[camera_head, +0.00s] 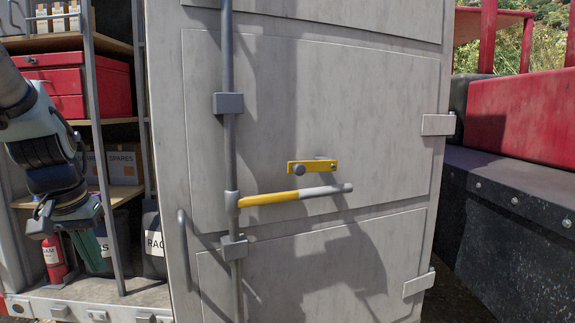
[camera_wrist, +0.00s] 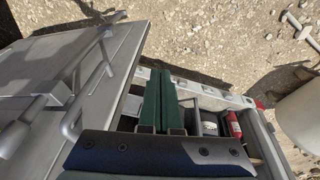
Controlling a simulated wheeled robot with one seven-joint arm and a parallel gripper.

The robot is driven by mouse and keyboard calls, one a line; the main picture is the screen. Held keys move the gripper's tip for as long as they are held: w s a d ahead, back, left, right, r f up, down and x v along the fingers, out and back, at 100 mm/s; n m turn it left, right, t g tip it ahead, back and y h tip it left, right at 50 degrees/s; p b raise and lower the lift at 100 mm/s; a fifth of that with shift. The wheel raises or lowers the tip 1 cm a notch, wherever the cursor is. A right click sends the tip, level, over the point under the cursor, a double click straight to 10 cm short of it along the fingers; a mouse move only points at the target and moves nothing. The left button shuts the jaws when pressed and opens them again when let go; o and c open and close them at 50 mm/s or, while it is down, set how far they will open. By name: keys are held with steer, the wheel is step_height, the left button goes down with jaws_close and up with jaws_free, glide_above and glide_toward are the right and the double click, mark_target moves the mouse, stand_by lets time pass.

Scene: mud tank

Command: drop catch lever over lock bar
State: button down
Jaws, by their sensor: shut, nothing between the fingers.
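The lock bar (camera_head: 270,199) is a yellow and grey handle that runs level to the right from the vertical rod (camera_head: 229,140). The catch lever sits just above the bar and does not appear to hang across it. My gripper (camera_head: 88,250) is at the far left in the head view, well away from both, pointing down. In the wrist view its green fingers (camera_wrist: 160,75) are shut together and empty.
A grey pull handle (camera_head: 183,250) stands on the door's left side. Open shelves with a red toolbox (camera_head: 75,88), a box (camera_head: 122,163) and a fire extinguisher (camera_head: 53,258) are around my gripper. Grey hinges (camera_head: 438,125) are at the right. The space before the door looks clear.

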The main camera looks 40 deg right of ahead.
mark_target(296, 167)
steer(key=d+r+m+h+b, duration=0.1)
steer(key=d+r+m+h, duration=0.15)
steer(key=d+r, duration=0.35)
steer(key=d+r+m+h+b, duration=0.1)
steer(key=d+r+m, duration=0.3)
steer(key=d, duration=0.5)
steer(key=s+d+r+m+g+h+b, duration=0.1)
steer(key=s+d+r+m, duration=0.3)
steer(key=r, duration=0.4)
steer(key=s+d+r+m+g+h+b, duration=0.1)
steer(key=s+d+r+m+h, duration=0.1)
steer(key=s+d+r+m, duration=0.2)
steer(key=s+d+r, duration=0.2)
steer(key=d+r, duration=0.2)
steer(key=shift+d+r+g, duration=0.15)
steer(key=shift+r+g, duration=0.05)
steer(key=shift+g, duration=0.2)
steer(key=shift+m, duration=0.25)
steer(key=p+x, duration=0.3)
steer(key=x, duration=1.1)
steer(key=shift+w+d+p, duration=0.1)
steer(key=shift+d+p, duration=0.05)
steer(key=shift+p, duration=0.15)
steer(key=shift+f+h+b, duration=0.1)
steer(key=shift+h+b, duration=0.15)
steer(key=shift+b, duration=0.05)
